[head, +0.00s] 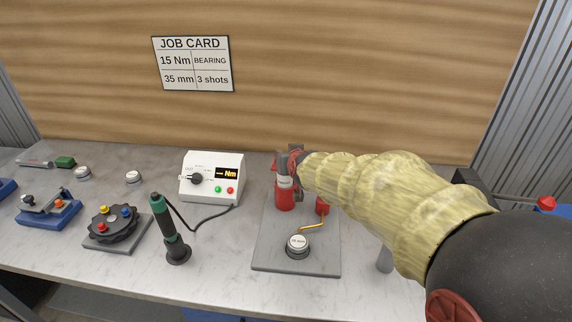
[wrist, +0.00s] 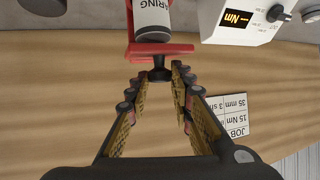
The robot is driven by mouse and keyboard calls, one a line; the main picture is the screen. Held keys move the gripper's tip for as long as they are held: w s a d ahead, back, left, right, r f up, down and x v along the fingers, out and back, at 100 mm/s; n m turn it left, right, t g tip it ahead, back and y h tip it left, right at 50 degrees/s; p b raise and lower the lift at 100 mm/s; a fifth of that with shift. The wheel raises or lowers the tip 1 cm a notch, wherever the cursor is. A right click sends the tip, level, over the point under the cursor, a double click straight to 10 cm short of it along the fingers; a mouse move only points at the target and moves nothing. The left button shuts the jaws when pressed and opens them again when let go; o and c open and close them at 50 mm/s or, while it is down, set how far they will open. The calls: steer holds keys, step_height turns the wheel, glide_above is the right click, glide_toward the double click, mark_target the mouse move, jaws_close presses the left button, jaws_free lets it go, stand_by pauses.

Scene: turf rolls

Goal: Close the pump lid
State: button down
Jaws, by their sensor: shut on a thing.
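The red pump (head: 285,199) stands on a grey base plate (head: 268,254), with a pale label on its body. In the wrist view the pump (wrist: 152,18) shows its label, and the red pump lid (wrist: 146,51) lies across its top end with a black knob (wrist: 160,74). My gripper (wrist: 164,70) is shut on this knob. In the head view my gripper (head: 297,163) is at the top of the pump, and my arm hides part of it. I cannot tell whether the lid is fully seated.
A brass spout (head: 312,226) leads to a round silver cap (head: 298,244) in front. A white control box (head: 211,178) and a green-black tool (head: 169,230) stand to the left. A black clamp wheel (head: 112,224) lies further left. A job card (head: 193,63) hangs behind.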

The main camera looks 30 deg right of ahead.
steer(key=shift+s+a+f+t+h+b, duration=0.2)
steer(key=shift+f+t+b, duration=0.25)
steer(key=shift+b, duration=0.25)
steer(key=shift+s+a+f+t+h+b, duration=0.1)
steer(key=shift+s+f+t+h+b, duration=0.1)
steer(key=shift+f+t+b, duration=0.3)
steer(key=shift+b, duration=0.3)
steer(key=c, duration=1.6)
jaws_free()
steer(key=shift+o, duration=0.2)
steer(key=shift+r, duration=0.1)
steer(key=v, duration=1.2)
